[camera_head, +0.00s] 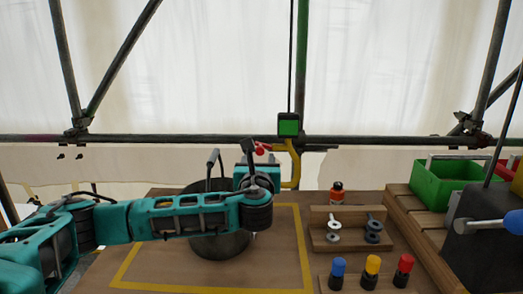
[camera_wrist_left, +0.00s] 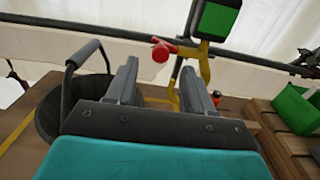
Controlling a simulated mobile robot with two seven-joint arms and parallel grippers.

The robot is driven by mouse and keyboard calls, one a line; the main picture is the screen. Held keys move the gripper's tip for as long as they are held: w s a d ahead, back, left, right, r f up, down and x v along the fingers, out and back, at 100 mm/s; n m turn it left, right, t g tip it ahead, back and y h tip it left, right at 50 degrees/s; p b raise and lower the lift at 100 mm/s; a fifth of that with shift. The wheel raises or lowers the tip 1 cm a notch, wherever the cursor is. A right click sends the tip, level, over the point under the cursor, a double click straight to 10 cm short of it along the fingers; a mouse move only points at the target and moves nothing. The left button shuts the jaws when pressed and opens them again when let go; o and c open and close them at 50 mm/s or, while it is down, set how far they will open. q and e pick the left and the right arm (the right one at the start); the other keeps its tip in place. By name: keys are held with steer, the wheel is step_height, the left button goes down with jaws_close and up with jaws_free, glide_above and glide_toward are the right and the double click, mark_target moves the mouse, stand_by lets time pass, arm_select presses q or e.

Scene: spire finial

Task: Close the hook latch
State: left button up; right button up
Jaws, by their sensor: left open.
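The yellow hook (camera_head: 293,165) hangs under a dark box with a green face (camera_head: 289,124); in the wrist view the hook (camera_wrist_left: 204,66) is right of centre. Its red-tipped latch (camera_head: 261,149) sticks out to the left at the hook's top. In the wrist view the red latch (camera_wrist_left: 161,51) shows between and beyond my fingertips. My left gripper (camera_head: 250,152) is open, just left of the hook. Its two grey fingers (camera_wrist_left: 158,82) stand apart with nothing between them. I cannot tell whether a finger touches the latch. My right gripper is not in view.
A dark bucket (camera_head: 220,245) with a raised handle stands below my left arm on the wooden table. A wooden rack (camera_head: 347,228) with shackle-like parts, several coloured-cap bottles and a green bin (camera_head: 447,184) are on the right. Scaffold tubes (camera_head: 200,139) cross behind.

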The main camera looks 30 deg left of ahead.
mark_target(260, 151)
arm_select(q)
steer(key=x, duration=0.7)
steer(key=shift+w+a, duration=0.1)
steer(key=shift+w, duration=0.2)
jaws_close()
